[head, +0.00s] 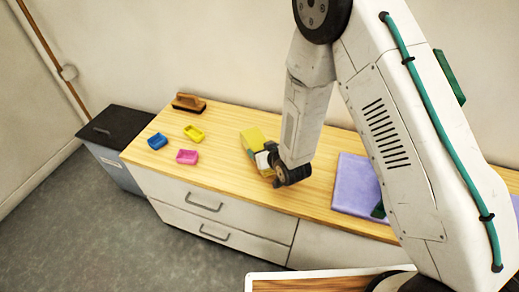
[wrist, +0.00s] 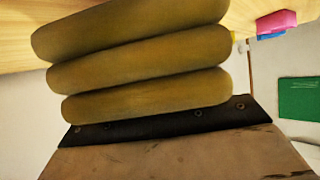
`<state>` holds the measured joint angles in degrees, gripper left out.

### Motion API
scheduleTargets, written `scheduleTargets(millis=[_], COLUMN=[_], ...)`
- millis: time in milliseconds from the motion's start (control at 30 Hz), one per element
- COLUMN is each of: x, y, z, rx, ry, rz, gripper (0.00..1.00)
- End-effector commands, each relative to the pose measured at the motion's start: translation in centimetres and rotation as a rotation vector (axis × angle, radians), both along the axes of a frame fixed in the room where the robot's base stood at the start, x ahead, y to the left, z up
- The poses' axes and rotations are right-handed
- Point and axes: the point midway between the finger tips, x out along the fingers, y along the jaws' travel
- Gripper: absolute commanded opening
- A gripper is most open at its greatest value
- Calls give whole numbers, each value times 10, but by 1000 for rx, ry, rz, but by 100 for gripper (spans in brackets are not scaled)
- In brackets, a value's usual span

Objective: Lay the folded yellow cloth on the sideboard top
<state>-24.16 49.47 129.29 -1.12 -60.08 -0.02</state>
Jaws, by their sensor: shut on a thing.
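The folded yellow cloth (head: 254,139) is at my gripper (head: 267,162), over the middle of the sideboard top (head: 225,123). In the wrist view the cloth (wrist: 140,62) fills the upper middle as several thick, rounded, olive-yellow layers. My gripper is shut on the cloth at its near end. The arm and wrist hide part of the cloth in the head view. I cannot tell whether its underside touches the wood or hangs just above it.
Blue (head: 157,141), yellow (head: 194,132) and pink (head: 187,157) small dishes and a brown brush (head: 188,103) stand at the left. A purple mat (head: 356,184) lies at the right, partly behind my arm. A dark-lidded bin (head: 116,132) stands beside the sideboard. Bare wood lies between dishes and cloth.

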Motion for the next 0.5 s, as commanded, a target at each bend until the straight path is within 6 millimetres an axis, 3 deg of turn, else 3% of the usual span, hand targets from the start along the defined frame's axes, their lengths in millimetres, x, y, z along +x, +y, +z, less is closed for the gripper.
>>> scheduleTargets(millis=[133,367,500], x=[0,-2,-1], y=[4,10,10], z=[-5,-34,-35], rx=[-1,-1,0], ry=[2,3,0], rz=[4,13,13], gripper=[46,46,46])
